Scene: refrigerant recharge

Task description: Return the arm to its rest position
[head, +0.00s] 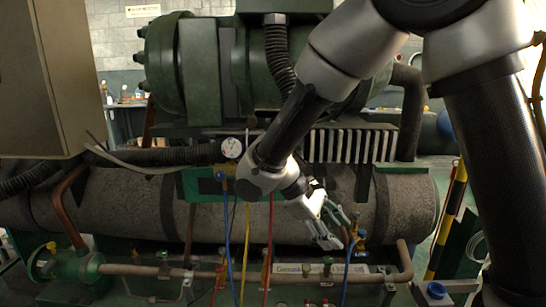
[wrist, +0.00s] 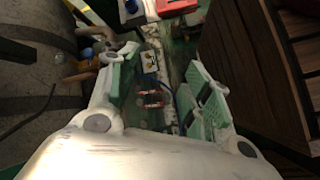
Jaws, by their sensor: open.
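My gripper (head: 335,226) hangs at the end of my arm, in front of the grey insulated cylinder (head: 400,208) in the head view. Its fingers are spread with nothing between them. In the wrist view my gripper (wrist: 155,90) shows green-padded fingers set wide apart. Between and beyond them are a blurred blue part and some copper-coloured fittings (wrist: 152,98). My arm reaches down from the upper right of the head view.
A green compressor (head: 205,70) sits above the cylinder. Blue, yellow and red hoses (head: 268,245) hang below a gauge (head: 231,148). Copper pipes (head: 140,270) run along the bottom. A grey cabinet (head: 40,80) stands at left, and a yellow-black striped post (head: 445,225) at right.

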